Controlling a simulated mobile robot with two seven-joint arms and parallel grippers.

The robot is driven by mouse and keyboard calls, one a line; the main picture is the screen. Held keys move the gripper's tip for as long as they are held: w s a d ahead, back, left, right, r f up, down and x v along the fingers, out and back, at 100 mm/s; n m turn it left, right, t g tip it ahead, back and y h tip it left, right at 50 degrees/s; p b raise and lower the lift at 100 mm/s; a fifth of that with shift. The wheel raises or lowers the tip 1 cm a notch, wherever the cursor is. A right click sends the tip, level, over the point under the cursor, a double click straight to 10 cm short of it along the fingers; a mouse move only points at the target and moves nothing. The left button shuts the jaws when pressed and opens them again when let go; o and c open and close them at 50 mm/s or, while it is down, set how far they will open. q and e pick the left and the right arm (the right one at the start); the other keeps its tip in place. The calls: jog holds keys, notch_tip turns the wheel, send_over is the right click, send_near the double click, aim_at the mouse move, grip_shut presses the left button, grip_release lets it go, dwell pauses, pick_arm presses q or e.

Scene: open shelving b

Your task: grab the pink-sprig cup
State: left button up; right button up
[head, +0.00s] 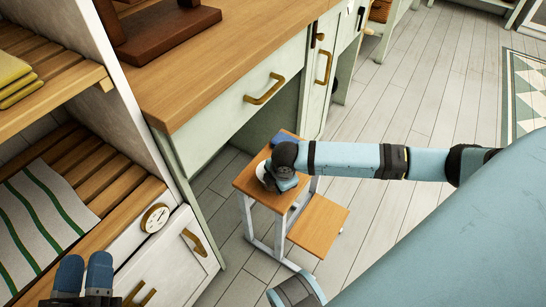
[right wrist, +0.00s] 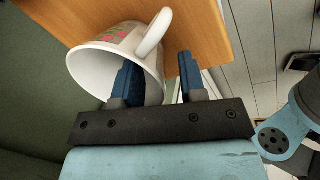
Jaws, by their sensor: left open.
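The pink-sprig cup (right wrist: 105,48) is white with pink and green marks near its rim and a looped handle. In the right wrist view its open mouth faces my gripper. My right gripper (right wrist: 158,70) is open around the cup's wall on the handle side: one finger reaches into the mouth, the other is outside by the handle. In the head view the cup (head: 264,178) is a white patch on the step stool's top, mostly hidden by my right gripper (head: 282,178). My left gripper (head: 85,272) is open and empty at the lower left, by the shelving.
The wooden step stool (head: 318,222) stands on the grey plank floor beside the green cabinet (head: 235,105). Open shelving at the left holds yellow cloths (head: 14,82) and a green-striped cloth (head: 38,215). A round dial (head: 155,218) is below.

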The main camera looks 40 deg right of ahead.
jog(key=shift+f, duration=0.2)
jog(key=shift+c, duration=0.2)
grip_shut()
